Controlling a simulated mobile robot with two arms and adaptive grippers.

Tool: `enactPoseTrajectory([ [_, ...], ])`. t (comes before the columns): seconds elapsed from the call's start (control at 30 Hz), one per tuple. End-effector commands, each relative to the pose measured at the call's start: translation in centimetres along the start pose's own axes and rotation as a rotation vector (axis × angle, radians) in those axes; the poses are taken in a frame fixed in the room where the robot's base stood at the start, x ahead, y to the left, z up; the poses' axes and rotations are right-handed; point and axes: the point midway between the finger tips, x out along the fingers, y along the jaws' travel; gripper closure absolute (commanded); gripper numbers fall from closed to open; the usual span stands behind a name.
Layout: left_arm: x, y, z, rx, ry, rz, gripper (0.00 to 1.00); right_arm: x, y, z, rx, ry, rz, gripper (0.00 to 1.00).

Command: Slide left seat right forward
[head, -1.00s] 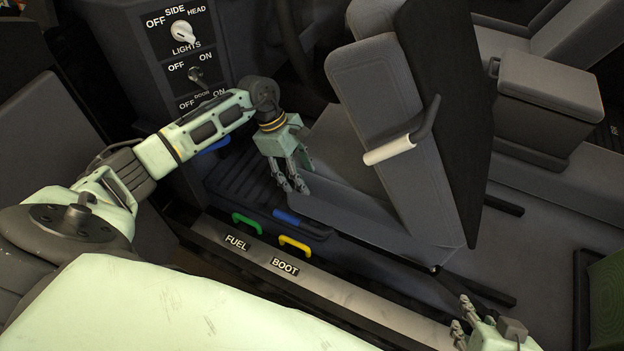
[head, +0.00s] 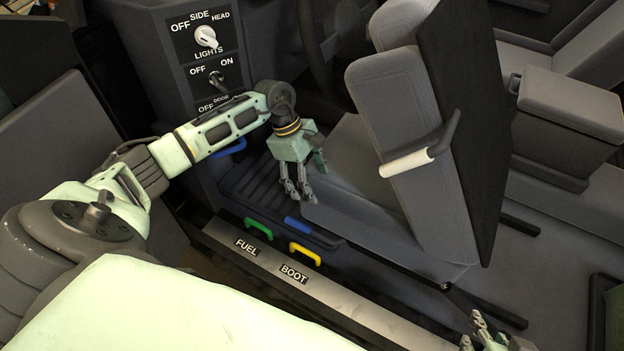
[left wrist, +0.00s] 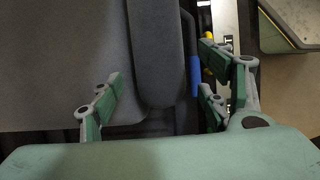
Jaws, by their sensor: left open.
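The left seat is grey, with an upright backrest (head: 392,130) and a cushion (head: 365,190) in the head view. A blue lever (head: 298,223) sits low at the cushion's door-side front corner; it also shows in the left wrist view (left wrist: 195,76). My left gripper (head: 303,190) is open and empty, over the front door-side corner of the cushion, close to the blue lever. In the left wrist view its fingers (left wrist: 158,95) spread on both sides of the cushion's side bolster (left wrist: 158,50), with the lever near the right-hand fingers. Contact is unclear. My right gripper (head: 482,335) is cut off at the bottom edge.
Green (head: 258,228) and yellow (head: 305,254) handles stand by the sill (head: 270,263) marked FUEL and BOOT. Dark floor rails (head: 495,308) show behind the seat. A switch panel (head: 206,60) and steering wheel (head: 322,55) are ahead. A centre box (head: 570,110) stands beyond the seat.

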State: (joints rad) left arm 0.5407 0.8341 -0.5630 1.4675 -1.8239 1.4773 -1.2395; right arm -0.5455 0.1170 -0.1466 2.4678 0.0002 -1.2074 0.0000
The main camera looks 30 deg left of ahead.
Motion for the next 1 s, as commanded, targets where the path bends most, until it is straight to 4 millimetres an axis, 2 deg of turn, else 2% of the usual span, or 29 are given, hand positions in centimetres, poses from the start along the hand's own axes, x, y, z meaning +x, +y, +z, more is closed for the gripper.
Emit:
enactPoseTrajectory([
  [0.2, -3.7, 0.1, -0.1, 0.0, 0.003, 0.005, 0.3, 0.0, 0.0, 0.0, 0.0, 0.0, 0.0, 0.64],
  [0.4, -6.3, 0.1, -0.2, -0.002, 0.004, 0.003, 0.3, 0.0, 0.0, 0.0, 0.0, 0.0, 0.0, 0.64],
  [0.57, -7.1, 0.0, -0.2, -0.002, 0.002, 0.001, 0.3, 0.0, 0.0, 0.0, 0.0, 0.0, 0.0, 0.64],
  [1.0, -7.1, 0.0, -0.1, -0.002, 0.002, 0.001, 0.3, 0.0, 0.0, 0.0, 0.0, 0.0, 0.0, 0.64],
])
